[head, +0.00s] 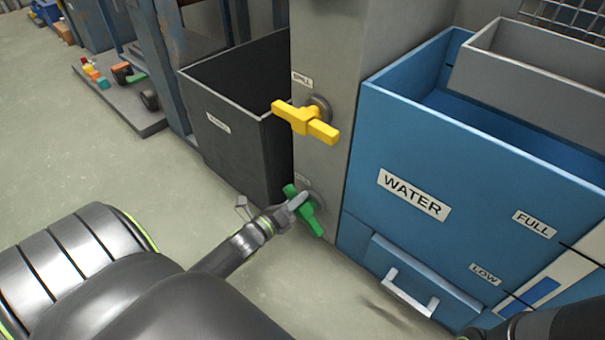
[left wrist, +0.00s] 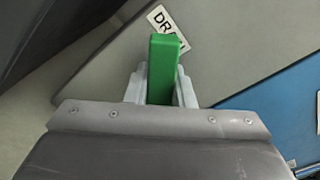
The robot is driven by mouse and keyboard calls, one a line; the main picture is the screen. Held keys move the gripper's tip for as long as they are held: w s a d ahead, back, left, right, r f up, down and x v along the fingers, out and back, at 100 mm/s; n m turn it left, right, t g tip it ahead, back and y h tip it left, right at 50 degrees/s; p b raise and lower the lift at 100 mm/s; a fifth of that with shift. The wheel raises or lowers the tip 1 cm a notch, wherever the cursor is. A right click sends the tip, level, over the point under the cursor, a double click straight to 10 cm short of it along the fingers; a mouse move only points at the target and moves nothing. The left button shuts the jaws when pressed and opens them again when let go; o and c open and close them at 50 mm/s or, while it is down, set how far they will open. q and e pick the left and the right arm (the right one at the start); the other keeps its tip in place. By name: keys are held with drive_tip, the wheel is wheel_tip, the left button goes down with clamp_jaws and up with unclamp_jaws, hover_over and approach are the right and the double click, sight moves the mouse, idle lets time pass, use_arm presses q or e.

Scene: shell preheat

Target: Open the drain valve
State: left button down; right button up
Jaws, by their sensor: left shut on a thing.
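The drain valve has a green handle (head: 307,215) low on a grey post (head: 317,160). In the head view the handle slants from upper left to lower right. My left gripper (head: 296,203) is at the handle. In the left wrist view the green handle (left wrist: 162,68) stands between the two fingers of my left gripper (left wrist: 160,88), which is shut on it. A white label (left wrist: 168,30) beginning "DRA" is partly hidden behind the handle. My right gripper is not in view.
A yellow valve handle (head: 306,121) sits higher on the same post. A blue tank (head: 450,170) marked WATER stands to the right, with a silver drawer handle (head: 408,294) low on it. A dark open bin (head: 225,145) stands to the left.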

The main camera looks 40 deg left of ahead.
use_arm(q)
drive_tip(key=shift+d+r+m, duration=0.2)
drive_tip(key=shift+d+m, duration=0.05)
drive_tip(key=shift+m, duration=0.75)
drive_tip(key=m, duration=0.2)
drive_tip(key=shift+s+d+r+m, duration=0.1)
drive_tip(key=shift+d+r+m, duration=0.05)
drive_tip(key=shift+d+m, duration=0.2)
drive_tip(key=m+b, duration=0.1)
drive_tip(key=m, duration=0.1)
drive_tip(key=d+m+b, duration=0.1)
drive_tip(key=m, duration=0.1)
drive_tip(key=shift+d+r, duration=0.1)
drive_tip(key=shift+d, duration=0.05)
drive_tip(key=shift+d+m+b, duration=0.15)
drive_tip(key=shift+m+b, duration=0.2)
drive_tip(key=shift+b, duration=0.1)
drive_tip(key=shift+s+r, duration=0.1)
drive_tip(key=c, duration=1.2)
unclamp_jaws()
drive_tip(key=shift+c, duration=0.2)
